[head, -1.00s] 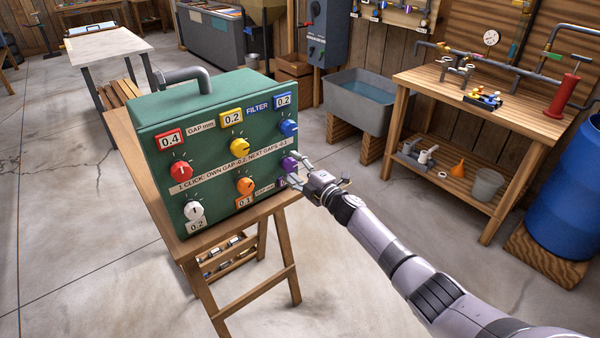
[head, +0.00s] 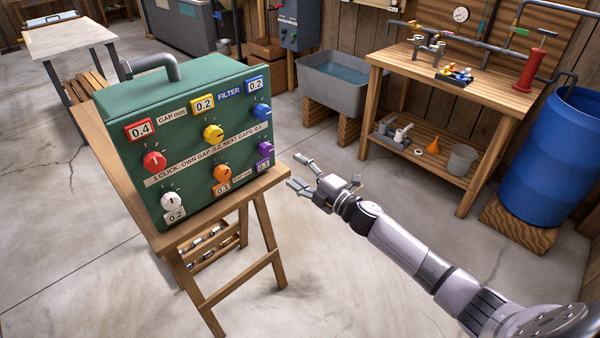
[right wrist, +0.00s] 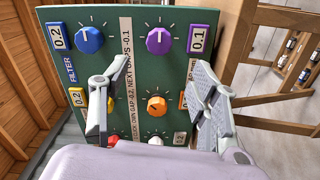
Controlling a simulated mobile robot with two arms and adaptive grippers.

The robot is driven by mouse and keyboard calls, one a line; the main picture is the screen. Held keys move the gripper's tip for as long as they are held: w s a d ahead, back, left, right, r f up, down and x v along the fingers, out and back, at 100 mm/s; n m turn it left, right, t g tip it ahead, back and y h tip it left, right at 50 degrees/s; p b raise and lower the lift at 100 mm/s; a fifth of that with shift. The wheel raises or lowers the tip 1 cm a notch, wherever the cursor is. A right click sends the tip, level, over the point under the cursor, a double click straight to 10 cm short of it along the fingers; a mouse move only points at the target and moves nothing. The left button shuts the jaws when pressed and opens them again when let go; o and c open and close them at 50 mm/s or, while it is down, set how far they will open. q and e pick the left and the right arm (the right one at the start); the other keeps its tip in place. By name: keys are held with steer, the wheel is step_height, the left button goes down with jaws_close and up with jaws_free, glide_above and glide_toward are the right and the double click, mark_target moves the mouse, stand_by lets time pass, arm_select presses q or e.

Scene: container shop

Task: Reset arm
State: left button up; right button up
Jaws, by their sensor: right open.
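My right gripper (head: 303,176) is open and empty in the head view. It hangs in the air to the right of the green control box (head: 150,90), apart from its knobs. The box stands on a wooden stand (head: 262,200). Its front has red (head: 154,162), yellow (head: 213,133), blue (head: 262,112), white (head: 171,201), orange (head: 222,173) and purple (head: 265,149) knobs with number plates. In the right wrist view the open fingers (right wrist: 158,105) frame the panel, with the purple knob (right wrist: 159,40) and orange knob (right wrist: 157,107) beyond. My left gripper is not in view.
A workbench (head: 455,95) with pipes and a blue barrel (head: 552,160) stand at the right. A grey basin (head: 345,88) stands behind the box. A light table (head: 68,38) is at the far left. The floor between box and workbench is clear.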

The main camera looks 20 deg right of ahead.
stand_by(0.4)
steer(key=s+d+f+m+g+h, duration=0.1)
steer(key=s+f+m+g+h, duration=0.15)
steer(key=s+f, duration=0.6)
steer(key=s+d+f+m+g+h, duration=0.1)
steer(key=s+d+f+m+g, duration=0.2)
steer(key=f, duration=1.1)
steer(key=s+f+m+g+h, duration=0.15)
steer(key=s+f+m, duration=0.4)
steer(key=f, duration=0.65)
steer(key=s+a+f+m+g+h, duration=0.1)
steer(key=s+a+f+m+g, duration=0.1)
steer(key=s+f, duration=0.7)
steer(key=s+a+f+m+g, duration=0.1)
steer(key=s+f+g, duration=0.3)
steer(key=s, duration=0.8)
steer(key=s+a+f+m+g, duration=0.1)
steer(key=s+a+f, duration=0.1)
steer(key=s, duration=0.8)
steer(key=s+a+f+m+g, duration=0.2)
steer(key=s+f, duration=0.2)
steer(key=s, duration=0.6)
steer(key=shift+s+a, duration=0.25)
steer(key=shift+a, duration=0.15)
steer(key=shift+w+f, duration=0.1)
